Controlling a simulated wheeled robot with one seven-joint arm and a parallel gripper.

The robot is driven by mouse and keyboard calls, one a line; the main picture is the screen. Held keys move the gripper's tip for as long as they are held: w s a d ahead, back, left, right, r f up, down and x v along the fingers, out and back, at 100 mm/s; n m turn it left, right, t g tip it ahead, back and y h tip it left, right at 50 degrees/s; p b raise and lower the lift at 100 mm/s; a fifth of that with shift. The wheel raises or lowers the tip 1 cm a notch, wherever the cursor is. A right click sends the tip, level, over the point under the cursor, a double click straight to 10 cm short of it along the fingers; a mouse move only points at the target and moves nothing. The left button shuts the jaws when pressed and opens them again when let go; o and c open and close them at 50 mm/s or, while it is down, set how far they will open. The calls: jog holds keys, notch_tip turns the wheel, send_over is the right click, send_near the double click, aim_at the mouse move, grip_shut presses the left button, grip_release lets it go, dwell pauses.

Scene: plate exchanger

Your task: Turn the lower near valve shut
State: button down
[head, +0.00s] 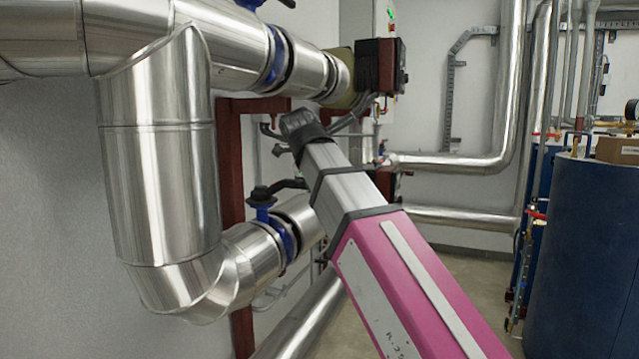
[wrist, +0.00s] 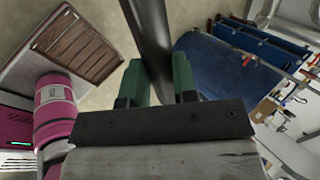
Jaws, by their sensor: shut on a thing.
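The lower near valve (head: 288,240) is a blue collar on the lower silver pipe, left of centre in the head view. Its blue stem carries a black lever (head: 289,184) that runs to the right and passes behind my arm. In the wrist view, my gripper (wrist: 160,66) has two green fingers closed on either side of a dark bar (wrist: 150,28), which looks like this lever. The bar runs up out of the picture. In the head view my arm covers the far end of the lever, and I cannot make out the fingers there.
A thick silver pipe (head: 160,190) bends down on the left. An upper blue valve (head: 276,58) and a dark red actuator box (head: 381,66) sit above. Dark red brackets (head: 230,160) stand against the wall. Blue tanks (head: 580,250) stand at the right, with open floor before them.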

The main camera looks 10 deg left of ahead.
jog(key=shift+s+f, duration=0.1)
jog(key=shift+s, duration=0.1)
jog(key=c, duration=0.9)
grip_release()
jog(key=shift+a, duration=0.1)
jog(key=v, duration=1.1)
jog(key=shift+w, duration=0.1)
